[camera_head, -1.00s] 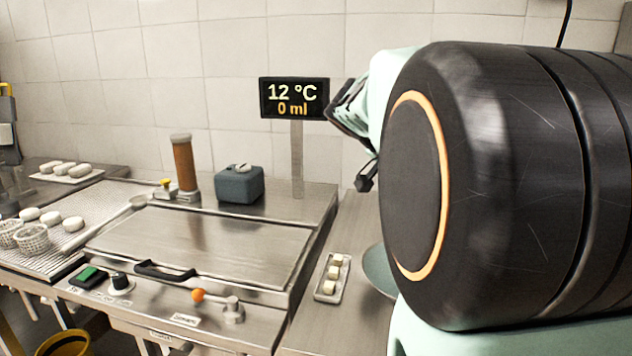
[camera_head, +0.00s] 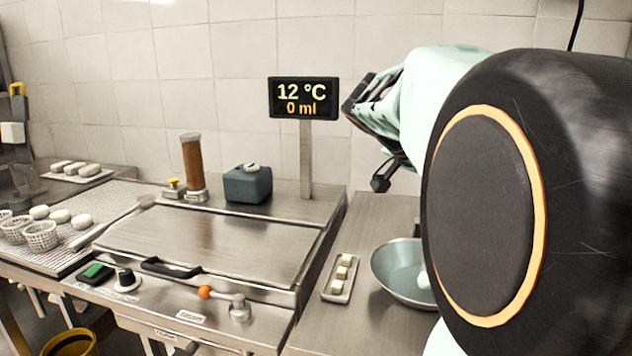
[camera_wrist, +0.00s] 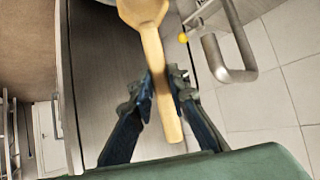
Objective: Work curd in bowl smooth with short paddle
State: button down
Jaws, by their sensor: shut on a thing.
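My gripper (camera_wrist: 163,88) is shut on the handle of a pale wooden short paddle (camera_wrist: 152,45) in the wrist view. The paddle's wider end runs out of the top of that view. In the head view a grey-green bowl (camera_head: 391,262) stands on the steel counter at the right. A bit of white curd (camera_head: 423,280) shows inside it. My dark arm link hides the bowl's right side and the rest of its inside. In the head view the paddle cannot be made out.
A small tray (camera_head: 338,293) with pale blocks lies left of the bowl. A closed steel lid (camera_head: 205,240) with a black handle fills the middle. A display (camera_head: 304,98) on a post stands behind. Perforated baskets (camera_head: 40,236) and white cheeses are at the far left.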

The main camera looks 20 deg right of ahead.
jog(key=shift+w+a+f, duration=0.25)
jog(key=shift+w, duration=0.3)
jog(key=shift+s, duration=0.1)
jog(key=shift+s+d+r+b, duration=0.2)
jog(key=shift+s+b, duration=0.25)
jog(key=shift+s, duration=0.15)
jog(key=shift+r, duration=0.1)
